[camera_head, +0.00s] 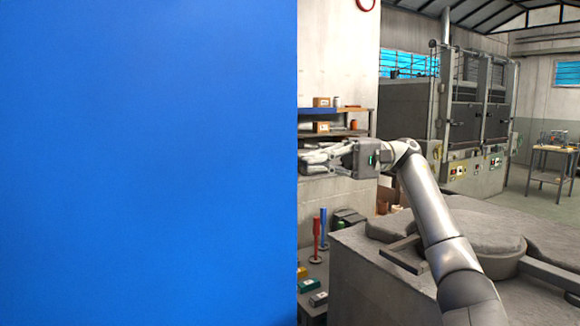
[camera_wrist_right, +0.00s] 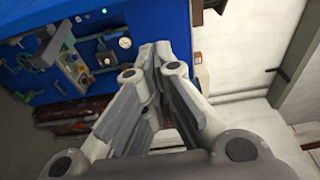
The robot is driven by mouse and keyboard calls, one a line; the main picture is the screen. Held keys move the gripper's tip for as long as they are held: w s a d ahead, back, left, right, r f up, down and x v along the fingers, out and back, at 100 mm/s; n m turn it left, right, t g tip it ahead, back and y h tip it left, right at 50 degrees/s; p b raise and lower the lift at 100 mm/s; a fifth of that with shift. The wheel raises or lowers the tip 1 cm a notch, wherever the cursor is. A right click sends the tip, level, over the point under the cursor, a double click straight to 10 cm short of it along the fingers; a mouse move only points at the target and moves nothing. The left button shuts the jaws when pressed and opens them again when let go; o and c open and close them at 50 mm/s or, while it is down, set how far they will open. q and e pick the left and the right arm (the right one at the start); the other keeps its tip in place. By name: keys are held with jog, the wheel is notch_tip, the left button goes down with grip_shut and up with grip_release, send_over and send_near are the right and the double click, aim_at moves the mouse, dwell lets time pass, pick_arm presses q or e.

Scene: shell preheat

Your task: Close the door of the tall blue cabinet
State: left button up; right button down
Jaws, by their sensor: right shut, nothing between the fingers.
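A large flat blue panel (camera_head: 148,160), which looks like the tall blue cabinet's door, fills the left half of the head view very close up. Its right edge is upright; handle and hinges do not show. My right gripper (camera_head: 306,158) points left, its fingertips beside that edge; I cannot tell whether they touch it. In the right wrist view its fingers (camera_wrist_right: 150,58) are shut together and empty. A blue surface (camera_wrist_right: 160,24) lies beyond the fingertips there; I cannot tell whether it is the same cabinet. My left gripper is not in view.
A grey block (camera_head: 400,270) with rounded pieces on top stands under my right arm. Shelves (camera_head: 345,135) with small boxes are behind the gripper. Grey furnace-like machinery (camera_head: 465,105) and a small table (camera_head: 552,155) stand farther back. Open floor (camera_head: 525,190) shows at right.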

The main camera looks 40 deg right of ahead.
aim_at(290, 169)
jog(key=a, duration=0.3)
jog(key=a+p, duration=0.1)
jog(key=a, duration=0.2)
jog(key=shift+s+a+f, duration=0.15)
jog(key=shift+a, duration=0.2)
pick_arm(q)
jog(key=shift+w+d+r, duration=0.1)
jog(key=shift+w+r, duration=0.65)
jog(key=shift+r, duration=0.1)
pick_arm(e)
jog(key=shift+s+a, duration=0.1)
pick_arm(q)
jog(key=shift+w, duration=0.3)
